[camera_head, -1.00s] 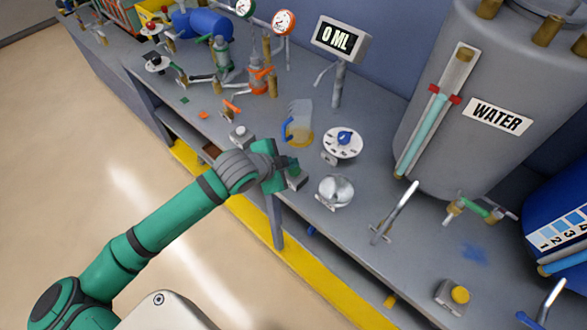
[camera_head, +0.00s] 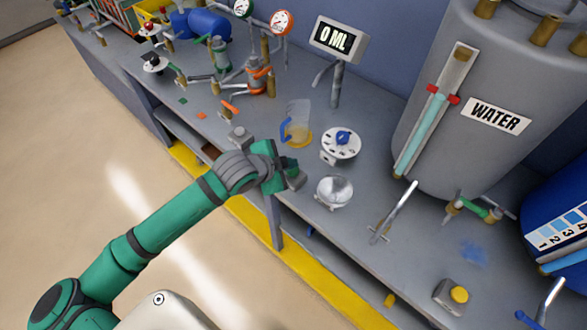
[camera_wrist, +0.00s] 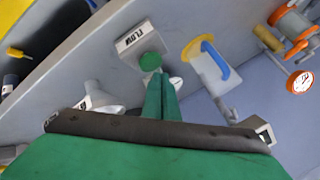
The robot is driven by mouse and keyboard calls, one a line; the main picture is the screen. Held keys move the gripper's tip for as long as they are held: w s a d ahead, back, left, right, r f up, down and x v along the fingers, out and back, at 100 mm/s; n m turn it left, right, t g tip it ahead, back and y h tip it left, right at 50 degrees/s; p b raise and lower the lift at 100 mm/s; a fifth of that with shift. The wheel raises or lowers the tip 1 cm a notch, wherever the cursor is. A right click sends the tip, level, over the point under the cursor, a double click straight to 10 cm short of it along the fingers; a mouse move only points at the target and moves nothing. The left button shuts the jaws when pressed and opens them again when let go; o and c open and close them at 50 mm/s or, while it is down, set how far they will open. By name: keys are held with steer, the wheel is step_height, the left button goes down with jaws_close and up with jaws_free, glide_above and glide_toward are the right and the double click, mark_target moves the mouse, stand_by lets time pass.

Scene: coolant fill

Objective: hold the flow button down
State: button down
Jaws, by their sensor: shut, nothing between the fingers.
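The flow button is a green round cap (camera_wrist: 150,62) on a grey box labelled FLOW (camera_wrist: 140,40), in the upper middle of the wrist view. My gripper (camera_wrist: 161,78) is shut and empty, its green fingers side by side with their tips just below the cap in the picture. I cannot tell whether they touch or press it. In the head view my gripper (camera_head: 284,176) is at the bench's front edge, left of the metal funnel, and the green cap is not clearly visible there.
A jug with a blue handle (camera_head: 297,125), a dial with a blue knob (camera_head: 342,144) and a metal funnel (camera_head: 334,192) stand close by. The display (camera_head: 337,38) reads 0 ML. A large water tank (camera_head: 450,120) stands at right. The bench's middle surface is partly clear.

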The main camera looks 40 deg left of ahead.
steer(key=shift+f, duration=0.3)
steer(key=shift+s+a, duration=0.1)
steer(key=shift+s, duration=0.05)
steer(key=shift+f, duration=0.5)
stand_by(0.8)
stand_by(0.7)
stand_by(1.1)
stand_by(0.6)
stand_by(1.2)
